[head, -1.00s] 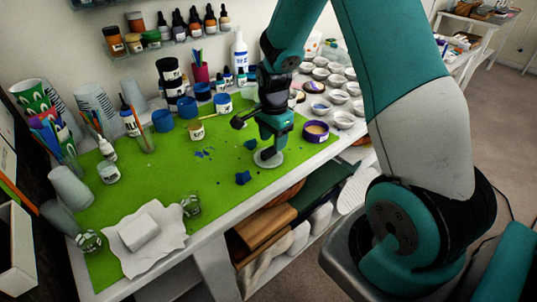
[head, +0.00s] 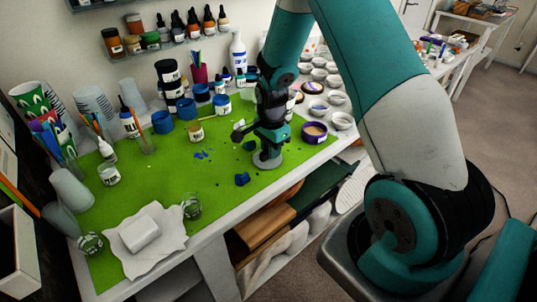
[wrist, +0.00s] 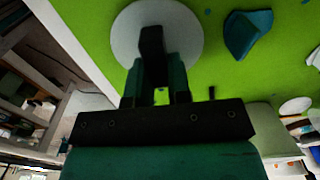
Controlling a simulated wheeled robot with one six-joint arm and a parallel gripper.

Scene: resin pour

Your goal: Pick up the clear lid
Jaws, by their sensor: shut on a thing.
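The clear lid (head: 266,164) is a pale round disc near the front edge of the green mat (head: 165,180). In the wrist view the lid (wrist: 126,32) shows as a grey disc right at my fingertips. My gripper (head: 269,152) points down onto it in the head view. In the wrist view my gripper (wrist: 152,45) has its dark fingers together over the disc, shut on the lid. The fingers hide the grip point. I cannot tell whether the lid is clear of the mat.
A blue scrap (head: 242,179) lies just left of the lid, and it also shows in the wrist view (wrist: 247,32). A purple-rimmed jar (head: 314,132) stands to the right. A small green-tinted cup (head: 192,206) and a white block (head: 141,233) on crumpled paper are front left.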

